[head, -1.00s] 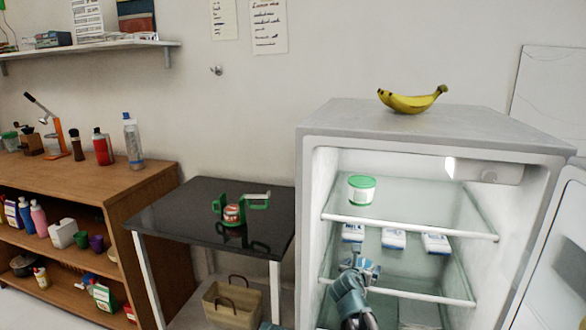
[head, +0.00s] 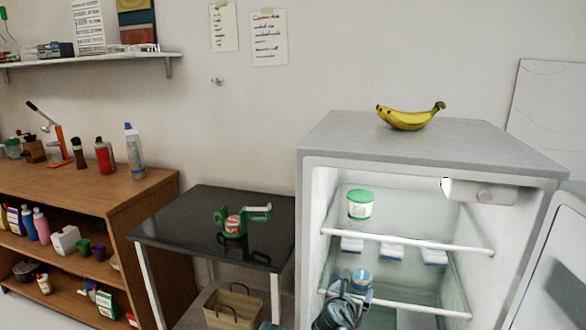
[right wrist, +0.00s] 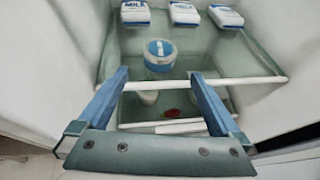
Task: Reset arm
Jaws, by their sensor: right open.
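My right gripper (head: 350,298) is in the open fridge, low in the head view. Its two blue fingers stand apart and empty in the right wrist view (right wrist: 158,85). A round white tub with a blue lid (head: 361,278) stands on the middle shelf just beyond the fingers. It also shows in the right wrist view (right wrist: 159,56), apart from the fingertips. Only a small blue-grey piece, perhaps of my left arm, shows at the bottom edge of the head view; its jaws cannot be made out.
The fridge (head: 430,140) has white shelf bars close to my right gripper. Its door (head: 555,260) stands open at the right. A green-lidded tub (head: 360,204) stands on the upper shelf, with milk cartons (right wrist: 135,13) below. Bananas (head: 410,117) lie on top. A black table (head: 180,225) stands left.

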